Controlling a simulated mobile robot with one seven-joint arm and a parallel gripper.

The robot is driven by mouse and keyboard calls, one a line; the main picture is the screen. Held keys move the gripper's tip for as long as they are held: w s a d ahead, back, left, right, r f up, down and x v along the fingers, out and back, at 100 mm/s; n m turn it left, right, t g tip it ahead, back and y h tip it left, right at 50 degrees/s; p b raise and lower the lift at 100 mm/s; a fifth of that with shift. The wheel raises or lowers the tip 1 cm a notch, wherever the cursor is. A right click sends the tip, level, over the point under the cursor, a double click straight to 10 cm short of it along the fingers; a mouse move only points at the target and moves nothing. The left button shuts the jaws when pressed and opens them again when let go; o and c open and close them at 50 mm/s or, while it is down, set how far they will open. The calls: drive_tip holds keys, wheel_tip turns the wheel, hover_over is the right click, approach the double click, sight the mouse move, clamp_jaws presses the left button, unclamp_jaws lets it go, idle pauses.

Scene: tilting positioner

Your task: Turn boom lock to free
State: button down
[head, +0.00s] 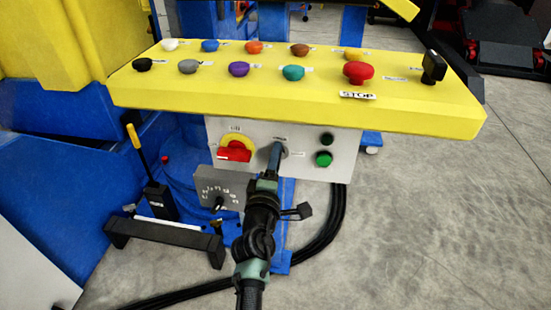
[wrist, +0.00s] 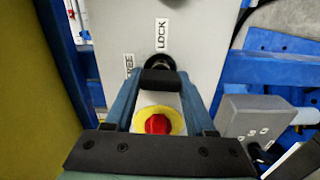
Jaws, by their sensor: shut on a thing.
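The boom lock is a black knob (wrist: 160,80) on a grey panel, with a round dark base behind its grip bar. In the wrist view the LOCK label (wrist: 161,33) is just above it and the FREE label (wrist: 128,66) is to its left. My gripper (wrist: 161,84) has one finger on each side of the grip bar and is shut on it. In the head view my gripper (head: 275,152) reaches the panel (head: 300,170) below the yellow console and hides the knob. I cannot tell exactly where the knob points.
The yellow console (head: 420,117) with several coloured knobs overhangs the panel. A grey dial box (head: 219,188) is at lower left.

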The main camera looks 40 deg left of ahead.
drive_tip(key=shift+n, duration=0.5)
drive_tip(key=shift+c, duration=1.2)
unclamp_jaws()
drive_tip(key=p+v, duration=0.4)
drive_tip(key=v, duration=0.9)
